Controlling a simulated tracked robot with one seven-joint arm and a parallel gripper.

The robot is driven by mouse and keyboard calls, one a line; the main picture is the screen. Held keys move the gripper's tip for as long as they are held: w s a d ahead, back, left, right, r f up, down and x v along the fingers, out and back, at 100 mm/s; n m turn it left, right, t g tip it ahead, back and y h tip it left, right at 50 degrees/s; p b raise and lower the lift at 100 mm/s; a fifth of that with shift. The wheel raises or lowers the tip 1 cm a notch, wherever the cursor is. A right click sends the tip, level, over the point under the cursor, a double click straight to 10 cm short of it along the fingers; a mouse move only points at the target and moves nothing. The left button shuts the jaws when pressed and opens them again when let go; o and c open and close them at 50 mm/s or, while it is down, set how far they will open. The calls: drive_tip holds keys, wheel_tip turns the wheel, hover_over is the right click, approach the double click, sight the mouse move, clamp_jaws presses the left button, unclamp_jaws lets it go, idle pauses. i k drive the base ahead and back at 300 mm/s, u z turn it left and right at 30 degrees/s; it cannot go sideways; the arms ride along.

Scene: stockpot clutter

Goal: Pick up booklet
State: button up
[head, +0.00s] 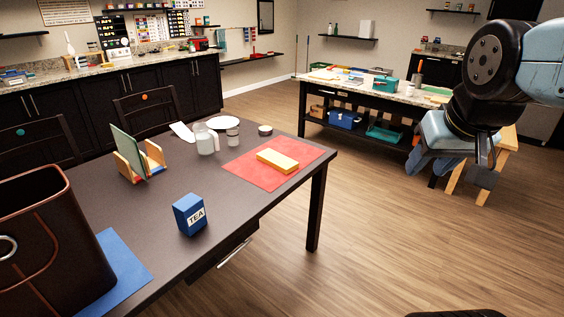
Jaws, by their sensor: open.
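A thin green upright booklet-like sheet (125,153) stands tilted in a wooden holder (155,155) on the near dark table; I cannot clearly tell whether it is the booklet. A flat white piece (182,132) lies behind it, near a white plate. My gripper (485,172) hangs at the right of the head view, over the floor and well away from the table. It is open, with nothing seen in it. Its far side is partly hidden by my arm.
On the dark table (165,235) are a blue tea box (189,214), a yellow block (277,161) on a red mat (250,176), jars (207,141), and a tall brown bin (50,240) at the left. Chairs (145,112) stand behind. Open floor (400,245) lies right.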

sight(284, 164)
drive_tip(key=u, duration=0.15)
drive_tip(key=i, duration=0.95)
drive_tip(key=z, duration=0.1)
